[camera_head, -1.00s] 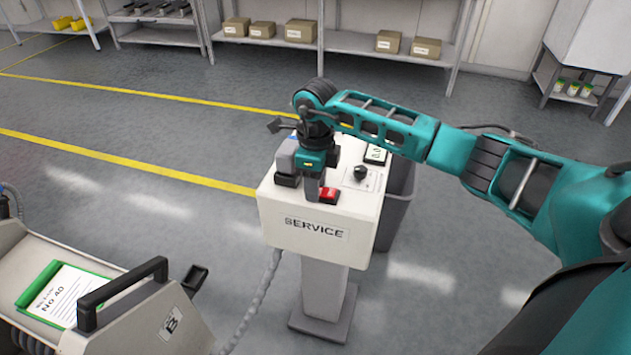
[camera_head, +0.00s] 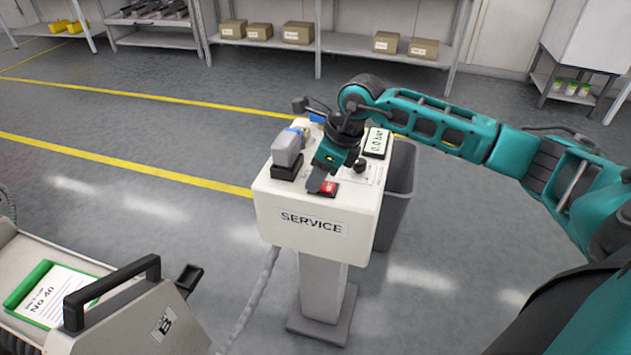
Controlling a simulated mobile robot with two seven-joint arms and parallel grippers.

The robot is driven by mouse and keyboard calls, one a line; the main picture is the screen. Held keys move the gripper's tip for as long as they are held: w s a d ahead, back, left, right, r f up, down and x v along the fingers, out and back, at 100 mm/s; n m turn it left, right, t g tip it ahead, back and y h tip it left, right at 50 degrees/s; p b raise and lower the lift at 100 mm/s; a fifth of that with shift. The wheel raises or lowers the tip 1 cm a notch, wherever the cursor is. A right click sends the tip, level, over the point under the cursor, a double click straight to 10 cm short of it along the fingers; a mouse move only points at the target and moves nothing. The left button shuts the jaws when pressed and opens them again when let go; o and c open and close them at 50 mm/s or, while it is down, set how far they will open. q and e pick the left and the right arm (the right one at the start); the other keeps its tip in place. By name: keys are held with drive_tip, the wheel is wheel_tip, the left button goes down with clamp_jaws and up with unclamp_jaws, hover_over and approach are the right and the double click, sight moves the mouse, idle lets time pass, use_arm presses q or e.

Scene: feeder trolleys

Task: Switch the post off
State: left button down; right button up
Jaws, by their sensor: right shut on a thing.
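The service post (camera_head: 308,240) is a white box on a grey pedestal, with "SERVICE" on its front. A red switch (camera_head: 330,188) sits on its top near the front edge, partly covered. My right gripper (camera_head: 317,184) points down at the switch, its fingers shut at the switch's left part. The fingertips' exact hold is hard to see. A black knob (camera_head: 360,166) stands behind and to the right. My left gripper is not in view.
A grey plug-like block (camera_head: 287,150) stands on the post top, left of my gripper. A grey bin (camera_head: 398,195) is right of the post. A trolley with a black handle (camera_head: 112,290) is at lower left, and a hose (camera_head: 262,300) hangs by the post. Shelves with boxes line the back.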

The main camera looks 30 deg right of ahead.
idle(0.3)
drive_tip(key=o, duration=1.1)
drive_tip(key=shift+c, duration=0.2)
drive_tip(key=shift+r, duration=0.15)
drive_tip(key=p+v, duration=0.1)
drive_tip(key=v, duration=1.1)
drive_tip(key=shift+s+d+r, duration=0.2)
drive_tip(key=shift+r, duration=0.05)
